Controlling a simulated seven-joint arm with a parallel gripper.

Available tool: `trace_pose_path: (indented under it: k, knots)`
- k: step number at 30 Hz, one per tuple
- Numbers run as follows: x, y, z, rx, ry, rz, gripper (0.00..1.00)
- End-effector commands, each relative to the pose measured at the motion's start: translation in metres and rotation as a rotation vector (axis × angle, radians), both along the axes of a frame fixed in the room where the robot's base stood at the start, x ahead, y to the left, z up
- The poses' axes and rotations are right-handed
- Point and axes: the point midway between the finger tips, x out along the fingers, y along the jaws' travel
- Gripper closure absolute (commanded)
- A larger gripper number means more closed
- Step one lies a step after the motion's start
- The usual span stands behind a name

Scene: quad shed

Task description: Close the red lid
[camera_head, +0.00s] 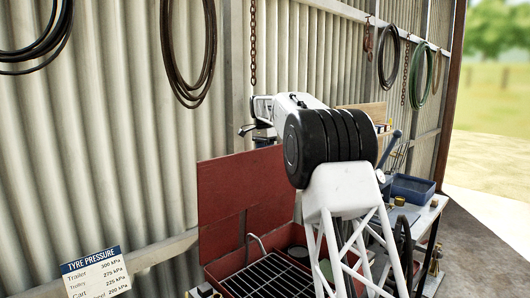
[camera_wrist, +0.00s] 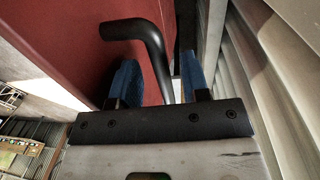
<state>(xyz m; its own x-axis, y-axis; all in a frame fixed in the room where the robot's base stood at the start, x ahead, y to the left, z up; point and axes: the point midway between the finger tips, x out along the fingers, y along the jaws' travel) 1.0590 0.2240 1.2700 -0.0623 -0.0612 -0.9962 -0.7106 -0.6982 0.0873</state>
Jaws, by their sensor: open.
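The red lid (camera_head: 240,190) stands upright, open, at the back of a red box (camera_head: 225,262) with a black grille inside. In the wrist view the red lid (camera_wrist: 75,50) fills the upper left. My gripper (camera_head: 258,138) is above the lid's top edge, near its right half. In the wrist view my gripper (camera_wrist: 158,75) is open, with blue finger pads apart. A black bent bar (camera_wrist: 150,42) reaches between the pads; I cannot tell whether it touches them or joins the lid. My arm hides part of the box.
A corrugated wall (camera_head: 100,130) with hanging hoses is close behind the lid. A pressure sign (camera_head: 97,276) is at the lower left. A bench with a blue bin (camera_head: 412,188) stands to the right. A curved metal spout (camera_head: 257,243) rises from the box.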

Motion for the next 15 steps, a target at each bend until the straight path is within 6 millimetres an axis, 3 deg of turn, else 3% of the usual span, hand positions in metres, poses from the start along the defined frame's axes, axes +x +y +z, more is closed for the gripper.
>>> trace_pose_path:
  k: [5, 13, 15]
  knots:
    - [0.0, 0.0, 0.0001, 0.0, 0.0, 0.0, 0.58]
    - [0.0, 0.0, 0.0002, 0.0, 0.0, 0.0, 0.99]
    - [0.0, 0.0, 0.0002, 0.0, 0.0, 0.0, 1.0]
